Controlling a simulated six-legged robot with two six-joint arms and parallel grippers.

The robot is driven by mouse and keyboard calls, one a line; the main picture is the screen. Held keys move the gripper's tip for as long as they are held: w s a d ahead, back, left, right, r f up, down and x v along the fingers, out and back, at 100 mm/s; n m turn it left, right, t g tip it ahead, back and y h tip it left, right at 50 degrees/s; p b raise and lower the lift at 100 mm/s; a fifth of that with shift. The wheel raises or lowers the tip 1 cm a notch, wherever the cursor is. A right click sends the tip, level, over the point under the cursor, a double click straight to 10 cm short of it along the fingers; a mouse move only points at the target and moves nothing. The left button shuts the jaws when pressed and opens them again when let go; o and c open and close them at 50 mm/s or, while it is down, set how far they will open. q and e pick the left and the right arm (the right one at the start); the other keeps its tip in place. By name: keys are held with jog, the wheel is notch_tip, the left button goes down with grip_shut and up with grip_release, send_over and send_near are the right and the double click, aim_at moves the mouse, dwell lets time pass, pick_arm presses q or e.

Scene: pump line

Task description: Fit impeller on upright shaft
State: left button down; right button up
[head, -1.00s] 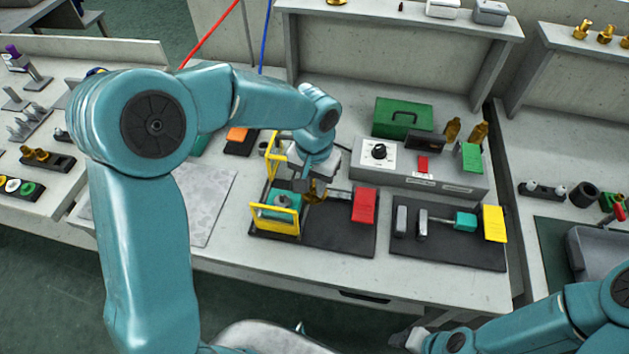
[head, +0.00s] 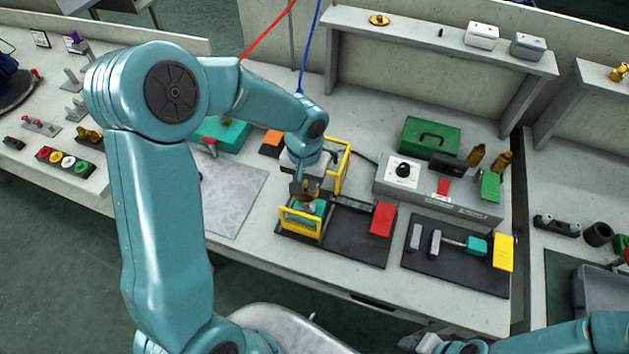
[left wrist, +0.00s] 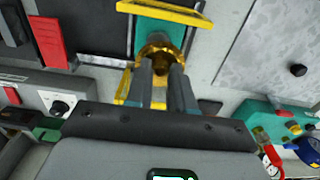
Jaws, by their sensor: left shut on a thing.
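My left gripper (head: 305,190) points down and is shut on a brass impeller (left wrist: 160,50). It is over the teal pump block (head: 298,222) between the yellow guard frames (head: 300,226). In the left wrist view the impeller shows as a gold ring between the two fingers (left wrist: 161,85), with the teal block (left wrist: 150,28) behind it. The upright shaft is hidden by the gripper and impeller, so I cannot tell whether the impeller is around it. My right gripper (head: 428,343) shows only partly at the bottom edge; its jaws are unclear.
A red plate (head: 382,219) stands on the black base beside the pump. A second black base with a yellow plate (head: 503,252) lies to the right. A control box (head: 440,189) stands behind.

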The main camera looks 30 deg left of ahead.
aim_at(307, 193)
pick_arm(q)
jog(key=shift+w+d+f+b, duration=0.15)
jog(key=shift+f+b, duration=0.25)
jog(key=shift+f, duration=0.45)
notch_tip(307, 193, down, 2)
jog(key=shift+f+b, duration=0.25)
jog(key=shift+b, duration=0.55)
jog(key=shift+f+b, duration=0.7)
jog(key=shift+f, duration=0.1)
jog(key=shift+f+b, duration=0.25)
jog(key=shift+b, duration=0.05)
jog(key=shift+r, duration=0.1)
jog(key=shift+b, duration=0.6)
jog(key=shift+f+b, duration=0.3)
jog(key=c, duration=0.9)
grip_release()
